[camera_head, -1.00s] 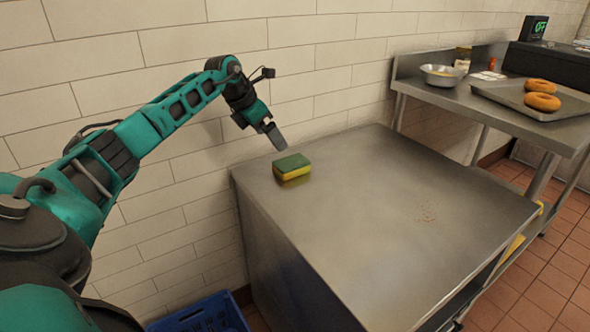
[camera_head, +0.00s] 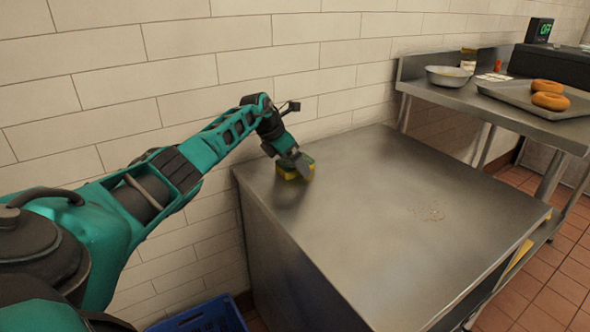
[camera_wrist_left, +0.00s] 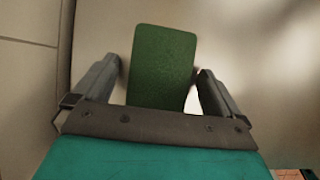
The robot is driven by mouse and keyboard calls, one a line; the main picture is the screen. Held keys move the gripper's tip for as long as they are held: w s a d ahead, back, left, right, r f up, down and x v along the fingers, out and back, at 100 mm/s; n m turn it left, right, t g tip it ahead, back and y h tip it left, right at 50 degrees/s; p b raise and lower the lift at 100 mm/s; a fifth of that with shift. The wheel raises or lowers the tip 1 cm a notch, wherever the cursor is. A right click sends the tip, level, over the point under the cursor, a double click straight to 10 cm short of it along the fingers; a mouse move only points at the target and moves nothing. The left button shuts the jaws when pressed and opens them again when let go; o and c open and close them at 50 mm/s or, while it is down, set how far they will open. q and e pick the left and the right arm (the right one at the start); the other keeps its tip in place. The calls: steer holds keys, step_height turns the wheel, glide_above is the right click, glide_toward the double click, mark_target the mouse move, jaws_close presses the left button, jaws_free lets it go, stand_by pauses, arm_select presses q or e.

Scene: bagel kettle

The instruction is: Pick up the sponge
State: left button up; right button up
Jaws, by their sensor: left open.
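The green and yellow sponge (camera_head: 288,174) lies on the steel table (camera_head: 370,220) near its back left corner. My left gripper (camera_head: 303,170) is at the sponge and hides part of it in the head view. In the left wrist view the green top of the sponge (camera_wrist_left: 162,65) is between the two fingers of my left gripper (camera_wrist_left: 160,80). The fingers are open, one on each side of the sponge. A gap shows beside each finger near the tips. My right gripper is not in view.
A tiled wall (camera_head: 190,50) runs close behind the table. The rest of the tabletop is clear apart from some crumbs (camera_head: 428,212). A second steel table at the right holds a bowl (camera_head: 447,77) and a tray (camera_head: 515,97) with bagels (camera_head: 549,101).

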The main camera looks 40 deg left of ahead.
arm_select(q)
steer(key=shift+c, duration=0.3)
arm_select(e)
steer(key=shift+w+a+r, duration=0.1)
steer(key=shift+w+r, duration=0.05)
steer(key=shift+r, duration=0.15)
